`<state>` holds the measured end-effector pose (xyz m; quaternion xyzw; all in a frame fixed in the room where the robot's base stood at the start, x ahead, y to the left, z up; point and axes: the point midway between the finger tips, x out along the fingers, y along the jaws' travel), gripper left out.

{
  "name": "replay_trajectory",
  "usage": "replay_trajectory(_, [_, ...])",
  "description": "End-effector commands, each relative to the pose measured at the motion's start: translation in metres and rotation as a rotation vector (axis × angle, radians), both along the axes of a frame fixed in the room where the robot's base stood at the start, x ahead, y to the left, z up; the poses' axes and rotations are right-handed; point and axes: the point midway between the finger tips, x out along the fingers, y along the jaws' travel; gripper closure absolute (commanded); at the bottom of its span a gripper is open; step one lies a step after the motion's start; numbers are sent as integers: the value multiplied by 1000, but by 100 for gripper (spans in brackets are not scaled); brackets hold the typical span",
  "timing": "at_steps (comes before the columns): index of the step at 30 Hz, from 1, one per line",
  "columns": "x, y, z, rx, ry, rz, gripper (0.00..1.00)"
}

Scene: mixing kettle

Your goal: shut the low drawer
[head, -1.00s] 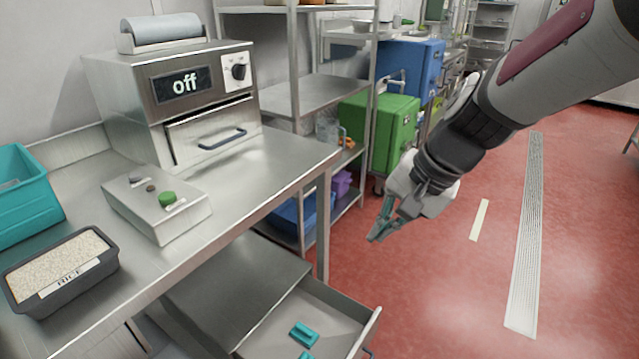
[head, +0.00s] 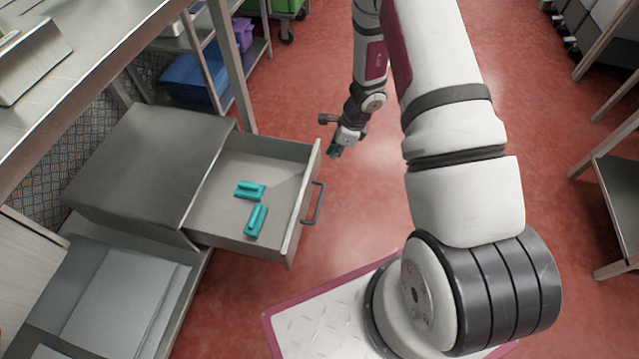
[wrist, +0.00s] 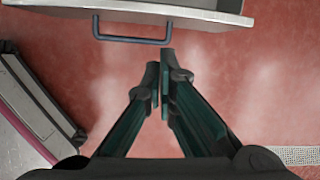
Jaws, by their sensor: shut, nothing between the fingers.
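The low drawer (head: 225,217) is pulled out of a grey metal cabinet (head: 150,165) under the worktable in the head view. Its dark bar handle (head: 314,203) is on the front panel, facing right. Two teal pieces (head: 250,190) lie inside the drawer. My gripper (head: 334,153) is shut and empty, out in front of the drawer near the far end of its front panel, apart from it. In the wrist view the shut fingertips (wrist: 160,70) point toward the handle (wrist: 132,40), with a gap of red floor seen between them.
The steel worktable (head: 85,70) stands above the cabinet at left. A shelf rack with a blue bin (head: 195,82) stands behind. Red floor is open to the right of the drawer. Another metal table (head: 615,190) stands at the far right.

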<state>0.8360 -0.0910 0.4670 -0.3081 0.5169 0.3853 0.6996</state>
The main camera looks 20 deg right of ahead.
Motion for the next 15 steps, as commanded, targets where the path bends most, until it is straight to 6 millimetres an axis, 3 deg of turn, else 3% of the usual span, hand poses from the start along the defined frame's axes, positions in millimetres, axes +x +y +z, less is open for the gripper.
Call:
replay_trajectory(1, [-4, -4, -20, -4, 19, -32, 100])
replay_trajectory(3, [-8, -8, -34, -7, 36, -66, 100])
replay_trajectory(11, [-9, -8, -59, -11, 49, -92, 100])
replay_trajectory(15, [-6, -3, -84, -11, 50, -90, 100])
